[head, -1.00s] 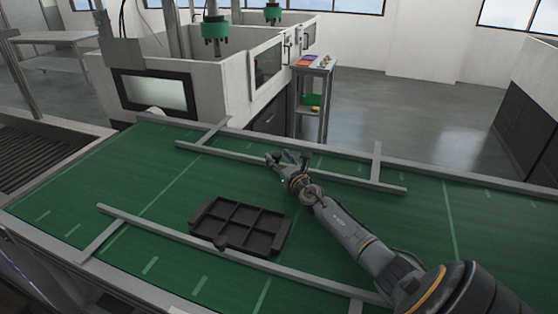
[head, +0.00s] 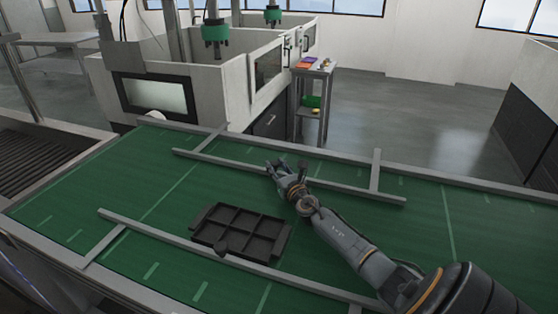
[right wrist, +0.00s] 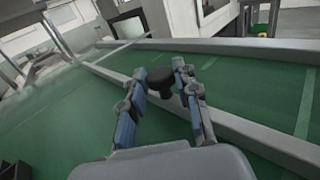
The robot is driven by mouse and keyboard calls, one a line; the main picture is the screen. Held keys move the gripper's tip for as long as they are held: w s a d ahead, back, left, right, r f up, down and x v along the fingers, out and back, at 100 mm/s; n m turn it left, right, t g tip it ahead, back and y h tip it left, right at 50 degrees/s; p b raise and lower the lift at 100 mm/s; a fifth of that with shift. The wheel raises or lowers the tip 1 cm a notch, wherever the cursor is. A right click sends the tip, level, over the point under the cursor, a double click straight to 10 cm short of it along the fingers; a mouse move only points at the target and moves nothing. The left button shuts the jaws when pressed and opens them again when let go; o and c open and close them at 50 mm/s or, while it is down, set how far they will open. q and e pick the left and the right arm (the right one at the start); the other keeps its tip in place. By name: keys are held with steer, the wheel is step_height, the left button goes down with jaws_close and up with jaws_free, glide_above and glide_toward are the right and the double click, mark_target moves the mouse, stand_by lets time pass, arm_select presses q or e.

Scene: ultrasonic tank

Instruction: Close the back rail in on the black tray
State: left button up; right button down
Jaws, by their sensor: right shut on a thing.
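The black tray (head: 199,221), divided into several compartments, lies on the green belt close behind the front rail (head: 150,227). The grey back rail (head: 350,189) runs across the belt behind the tray, with a strip of bare belt between them. My right gripper (head: 276,165) is at the back rail, left of its middle. In the right wrist view its fingers are shut on a black knob (right wrist: 160,80) beside the back rail (right wrist: 250,132). The lower part of the knob is hidden. My left gripper is out of view.
The belt (head: 480,230) is clear to the right. A crossbar (head: 376,170) stands off the back rail towards the belt's far edge. A white machine (head: 235,85) and a small cart (head: 314,72) stand beyond that edge.

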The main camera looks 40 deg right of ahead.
steer(key=shift+s+a, duration=0.3)
steer(key=shift+a, duration=0.2)
steer(key=shift+s+a, duration=0.25)
steer(key=shift+a, duration=0.25)
steer(key=shift+d, duration=0.15)
steer(key=c, duration=1)
jaws_free()
steer(key=shift+w, duration=0.1)
steer(key=v, duration=1.2)
steer(key=shift+d, duration=0.1)
